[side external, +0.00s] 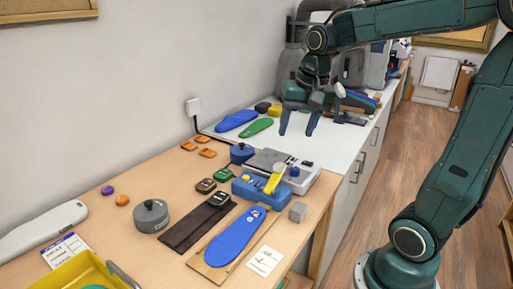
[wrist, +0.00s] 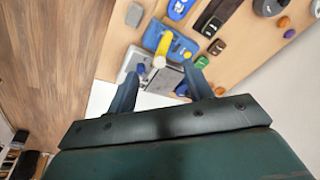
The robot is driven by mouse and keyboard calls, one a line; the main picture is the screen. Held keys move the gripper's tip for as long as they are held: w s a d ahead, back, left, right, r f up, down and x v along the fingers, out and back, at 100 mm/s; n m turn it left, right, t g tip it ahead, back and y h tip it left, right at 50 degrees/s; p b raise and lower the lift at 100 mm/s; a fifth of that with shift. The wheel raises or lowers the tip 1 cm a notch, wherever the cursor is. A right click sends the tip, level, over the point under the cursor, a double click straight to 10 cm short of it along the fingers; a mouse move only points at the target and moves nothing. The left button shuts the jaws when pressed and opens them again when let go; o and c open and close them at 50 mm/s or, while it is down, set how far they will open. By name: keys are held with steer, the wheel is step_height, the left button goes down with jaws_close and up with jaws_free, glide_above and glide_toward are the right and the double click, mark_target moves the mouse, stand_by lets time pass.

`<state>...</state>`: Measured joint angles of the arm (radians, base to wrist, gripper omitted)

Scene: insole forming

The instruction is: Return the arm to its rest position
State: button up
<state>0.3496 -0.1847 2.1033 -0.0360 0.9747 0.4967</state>
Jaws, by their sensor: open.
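My gripper (side external: 298,124) is open and empty, with its two fingers pointing down above the white counter in the side view. In the wrist view my gripper (wrist: 165,92) shows its fingers spread apart, with the grey and white device (wrist: 165,78) seen between and beyond them. That device (side external: 305,180) stands below and nearer the camera in the side view. My arm reaches in from the right and is bent over the counter.
A blue insole (side external: 232,238) lies on a wooden board beside a dark strip (side external: 198,225). A blue press with a yellow lever (side external: 273,179) stands behind it. Blue and green insoles (side external: 236,120) lie at the back. The floor (side external: 440,150) at right is clear.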

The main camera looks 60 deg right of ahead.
steer(key=s+a+n+t, duration=0.2)
steer(key=s+a+n, duration=0.7)
steer(key=s, duration=0.3)
steer(key=shift+a+f+t+y, duration=0.4)
steer(key=shift+a, duration=0.2)
